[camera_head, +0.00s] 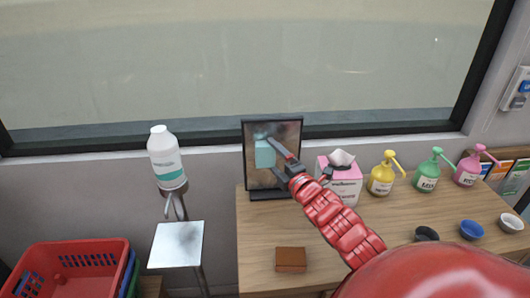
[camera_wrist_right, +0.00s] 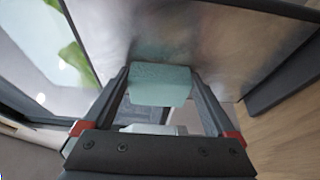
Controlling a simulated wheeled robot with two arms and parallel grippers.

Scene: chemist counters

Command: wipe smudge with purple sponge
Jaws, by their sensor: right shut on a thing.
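My right gripper (camera_head: 277,160) is shut on a light teal sponge (camera_head: 264,154). The sponge also shows between the fingers in the wrist view (camera_wrist_right: 160,84). No purple sponge shows. The sponge is up against or very close to the face of a black-framed upright panel (camera_head: 249,125); I cannot tell if it touches. Dark grey smudging (camera_head: 288,132) marks the panel's upper part, and the wrist view shows cloudy grey smears (camera_wrist_right: 225,45) around the sponge. My gripper and arm hide part of the panel's right side. My left gripper is not in view.
The panel stands on a wooden counter (camera_head: 256,230). A brown block (camera_head: 291,259) lies at the front. A pink tissue box (camera_head: 345,185), pump bottles (camera_head: 382,176) and small bowls (camera_head: 471,229) are to the right.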

